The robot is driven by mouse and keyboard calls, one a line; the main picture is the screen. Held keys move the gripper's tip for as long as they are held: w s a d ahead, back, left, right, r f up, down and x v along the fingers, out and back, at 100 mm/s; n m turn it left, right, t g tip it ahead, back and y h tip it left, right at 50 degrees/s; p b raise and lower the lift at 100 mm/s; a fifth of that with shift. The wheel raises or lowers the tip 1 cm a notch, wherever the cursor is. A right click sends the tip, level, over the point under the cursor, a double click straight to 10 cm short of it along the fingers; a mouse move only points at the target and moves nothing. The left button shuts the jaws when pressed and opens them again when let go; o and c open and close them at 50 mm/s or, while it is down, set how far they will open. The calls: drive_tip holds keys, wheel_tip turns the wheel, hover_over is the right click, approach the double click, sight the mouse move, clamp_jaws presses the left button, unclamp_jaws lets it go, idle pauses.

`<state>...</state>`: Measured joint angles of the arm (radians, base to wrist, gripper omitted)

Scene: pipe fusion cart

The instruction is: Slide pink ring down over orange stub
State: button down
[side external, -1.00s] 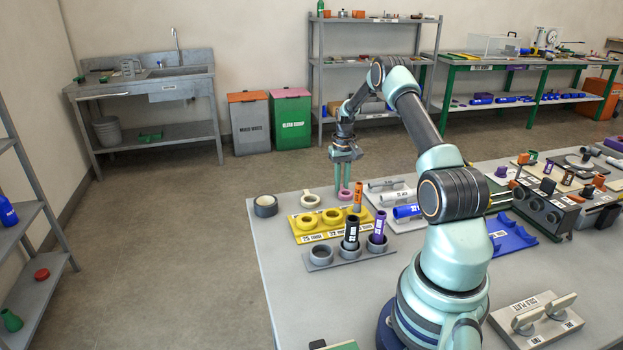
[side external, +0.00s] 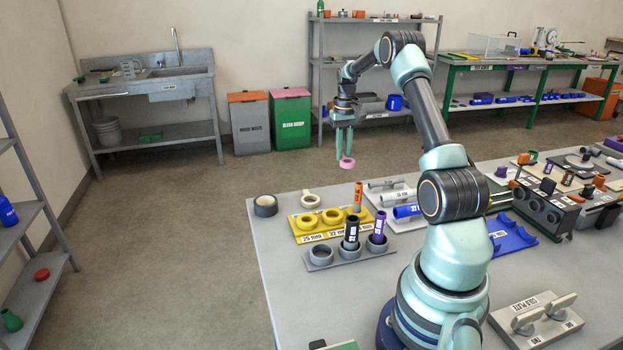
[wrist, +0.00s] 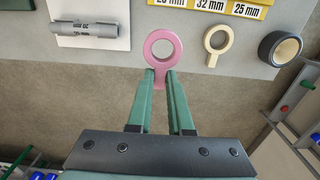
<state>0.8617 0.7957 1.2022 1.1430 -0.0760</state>
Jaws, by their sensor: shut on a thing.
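The pink ring (side external: 347,162) is in the air above the back edge of the bench, its tab between my fingers. In the wrist view the pink ring (wrist: 149,50) is seen face-on, with its hole open and empty. My gripper (wrist: 161,76) is shut on the tab; in the side view my gripper (side external: 344,154) points down. The orange stub (side external: 358,193) stands upright at the right end of the yellow holder (side external: 308,238), below and slightly right of the ring, and apart from it. The stub is out of the wrist view.
A cream ring with a tab (side external: 307,199) and a dark tape roll (side external: 265,206) lie left of the stub. A black stub (side external: 351,232) and a purple stub (side external: 377,232) stand in front, in a grey holder.

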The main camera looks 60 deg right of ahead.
sight(344, 156)
wheel_tip(344, 156, up, 9)
drive_tip(key=s+a+f, duration=0.1)
drive_tip(key=s+a, duration=0.5)
drive_tip(key=a, duration=0.2)
drive_tip(key=shift+s+f, duration=0.35)
drive_tip(key=shift+s, duration=0.05)
drive_tip(key=shift+a+f, duration=0.1)
drive_tip(key=shift+f, duration=0.05)
drive_tip(key=shift+f, duration=2.65)
drive_tip(key=shift+f, duration=1.7)
drive_tip(key=c, duration=0.8)
unclamp_jaws()
drive_tip(key=shift+o, duration=0.2)
